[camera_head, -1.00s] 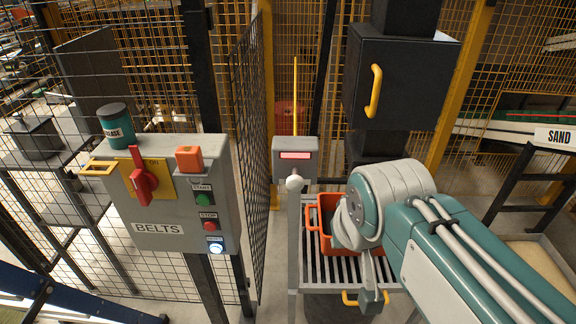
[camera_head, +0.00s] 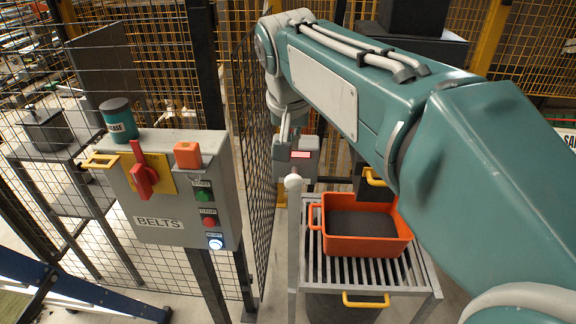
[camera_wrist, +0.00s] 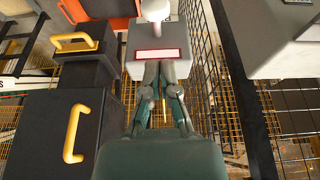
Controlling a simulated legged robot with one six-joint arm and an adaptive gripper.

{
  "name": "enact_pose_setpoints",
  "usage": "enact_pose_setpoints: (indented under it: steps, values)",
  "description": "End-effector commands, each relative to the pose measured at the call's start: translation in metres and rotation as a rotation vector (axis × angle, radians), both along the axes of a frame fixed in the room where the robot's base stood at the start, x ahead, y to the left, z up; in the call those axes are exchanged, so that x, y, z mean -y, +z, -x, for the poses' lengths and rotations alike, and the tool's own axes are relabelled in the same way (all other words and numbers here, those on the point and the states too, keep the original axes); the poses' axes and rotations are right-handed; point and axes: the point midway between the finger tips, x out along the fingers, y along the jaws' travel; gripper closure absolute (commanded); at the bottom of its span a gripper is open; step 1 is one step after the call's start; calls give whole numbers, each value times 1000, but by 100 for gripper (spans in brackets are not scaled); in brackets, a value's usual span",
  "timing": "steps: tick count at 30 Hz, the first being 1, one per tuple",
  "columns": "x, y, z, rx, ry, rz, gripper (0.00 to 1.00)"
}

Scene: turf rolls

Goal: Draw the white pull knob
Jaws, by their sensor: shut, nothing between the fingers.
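The white pull knob (camera_head: 292,182) is a round ball on the front of a small grey box (camera_head: 310,142) with a lit pink-red window. In the wrist view the knob (camera_wrist: 155,10) is at the top edge, beyond the window of the grey box (camera_wrist: 140,72). My gripper (camera_head: 287,138) is shut and empty, pointing down near the back left of the box. In the wrist view the fingertips of my gripper (camera_wrist: 161,64) overlap the box edge just below the window, apart from the knob. Contact with the box cannot be told.
An orange bin (camera_head: 374,246) with dark grains sits on a slatted stand (camera_head: 330,268) at right of the knob. A grey BELTS panel (camera_head: 172,205) with switch and buttons stands left. Mesh fencing (camera_head: 255,170) runs close left of the knob. Black units with yellow handles (camera_wrist: 74,132) stand beside it.

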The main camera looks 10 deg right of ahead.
Motion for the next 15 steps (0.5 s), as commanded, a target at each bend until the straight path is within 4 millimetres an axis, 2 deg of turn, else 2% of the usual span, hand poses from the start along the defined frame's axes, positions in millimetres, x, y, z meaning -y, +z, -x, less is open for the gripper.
enact_pose_setpoints:
  steps: [5, 8, 15]
  values:
    - [1, -4, -1, -1, 0, 0, 100]
    - [2, -14, -4, -3, 0, 0, 100]
    - [6, -56, -17, -4, 0, 1, 100]
